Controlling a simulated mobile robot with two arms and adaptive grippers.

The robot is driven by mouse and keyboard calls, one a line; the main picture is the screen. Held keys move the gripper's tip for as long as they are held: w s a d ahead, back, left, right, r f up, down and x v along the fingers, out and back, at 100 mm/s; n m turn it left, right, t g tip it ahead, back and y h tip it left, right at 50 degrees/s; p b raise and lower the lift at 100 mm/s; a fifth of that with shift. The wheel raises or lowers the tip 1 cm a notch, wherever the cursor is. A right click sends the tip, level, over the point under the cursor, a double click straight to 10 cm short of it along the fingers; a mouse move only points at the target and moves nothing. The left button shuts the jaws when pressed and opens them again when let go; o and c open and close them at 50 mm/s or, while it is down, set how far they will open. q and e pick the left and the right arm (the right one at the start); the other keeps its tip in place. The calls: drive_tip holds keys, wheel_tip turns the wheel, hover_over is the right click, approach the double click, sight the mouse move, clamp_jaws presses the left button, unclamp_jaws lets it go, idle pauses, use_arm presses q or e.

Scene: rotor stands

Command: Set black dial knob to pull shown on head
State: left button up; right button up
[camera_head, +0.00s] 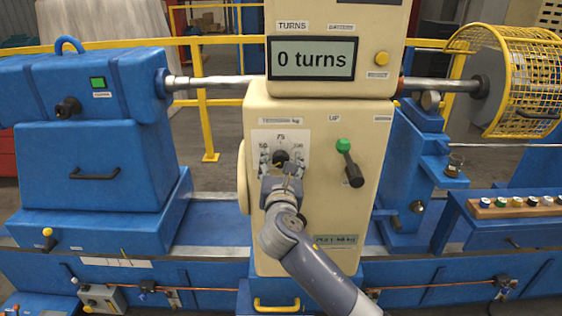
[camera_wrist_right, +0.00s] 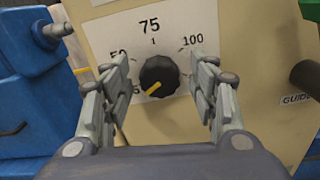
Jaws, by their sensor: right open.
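The black dial knob (camera_head: 281,157) sits on a white scale plate (camera_head: 265,137) on the front of the cream machine head (camera_head: 350,220). In the right wrist view the knob (camera_wrist_right: 160,76) has a yellow pointer aimed down-left, near a partly hidden mark at lower left. The plate shows 75 at top, 100 at right and a partly covered 50 at left. My right gripper (camera_wrist_right: 163,85) is open, with its fingers on either side of the knob, apart from it as far as I can see. It also shows in the head view (camera_head: 282,180). My left gripper is not in view.
A display (camera_head: 312,59) reads "0 turns", with a yellow button (camera_head: 382,58) beside it. A label (camera_head: 336,241) low on the head is partly unreadable. A yellow wire cage (camera_head: 528,85) is at right.

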drive_tip(key=c, duration=0.8)
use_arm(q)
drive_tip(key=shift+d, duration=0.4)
use_arm(e)
drive_tip(key=shift+c, duration=1.3)
drive_tip(key=shift+m, duration=1.4)
drive_tip(key=m, duration=0.2)
drive_tip(key=shift+f+m, duration=0.1)
drive_tip(key=shift+m, duration=0.2)
use_arm(q)
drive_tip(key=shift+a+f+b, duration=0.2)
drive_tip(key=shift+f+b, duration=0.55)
drive_tip(key=shift+b, duration=0.05)
use_arm(e)
drive_tip(key=m, duration=0.6)
drive_tip(key=shift+d, duration=0.1)
drive_tip(key=shift+m, duration=0.4)
